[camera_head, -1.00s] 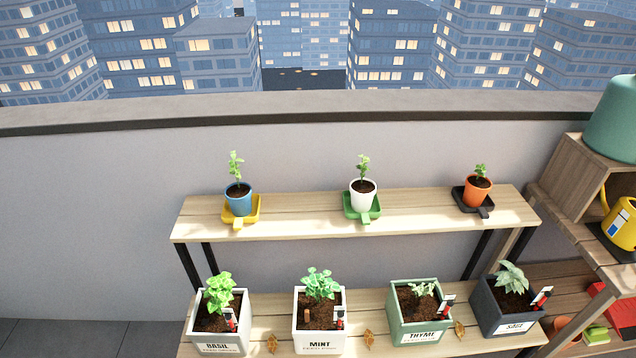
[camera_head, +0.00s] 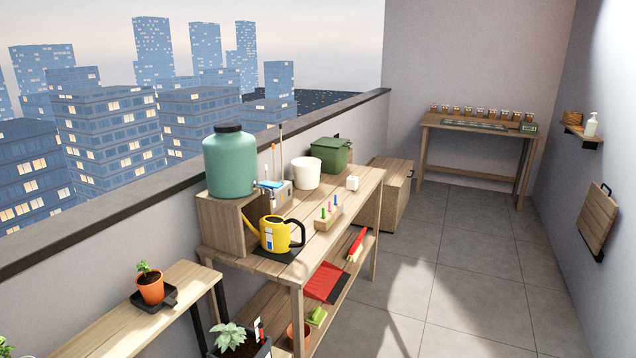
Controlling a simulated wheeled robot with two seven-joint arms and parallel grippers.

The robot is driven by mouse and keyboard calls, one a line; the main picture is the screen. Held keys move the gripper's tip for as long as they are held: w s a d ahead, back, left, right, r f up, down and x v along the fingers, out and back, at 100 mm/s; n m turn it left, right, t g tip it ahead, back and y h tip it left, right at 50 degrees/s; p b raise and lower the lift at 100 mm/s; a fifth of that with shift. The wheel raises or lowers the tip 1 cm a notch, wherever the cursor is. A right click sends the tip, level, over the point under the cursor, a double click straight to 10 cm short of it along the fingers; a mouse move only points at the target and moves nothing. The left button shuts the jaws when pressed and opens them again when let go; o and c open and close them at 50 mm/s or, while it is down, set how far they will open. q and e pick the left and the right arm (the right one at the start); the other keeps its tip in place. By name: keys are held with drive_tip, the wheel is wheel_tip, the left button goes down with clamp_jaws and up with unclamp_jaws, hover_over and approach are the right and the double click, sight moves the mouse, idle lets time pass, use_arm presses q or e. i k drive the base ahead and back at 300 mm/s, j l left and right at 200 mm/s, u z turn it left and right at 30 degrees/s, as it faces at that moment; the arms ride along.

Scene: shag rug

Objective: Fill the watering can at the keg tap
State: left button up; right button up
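A yellow watering can (camera_head: 273,236) with a black handle and a blue-and-white label stands upright on a dark mat (camera_head: 287,257) at the near end of a wooden bench. Its spout points left, toward the keg. The teal keg (camera_head: 230,163) with a black lid stands on a wooden box (camera_head: 222,222) on the same bench, behind the can. Neither of my grippers shows in the head view.
A plant shelf (camera_head: 120,322) stands at the near left. The tiled floor (camera_head: 450,270) to the right is open.

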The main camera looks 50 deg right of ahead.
sight(265, 183)
drive_tip(key=z, duration=1.45)
drive_tip(key=i+l, duration=1.1)
drive_tip(key=l, duration=0.15)
drive_tip(key=u, duration=1.7)
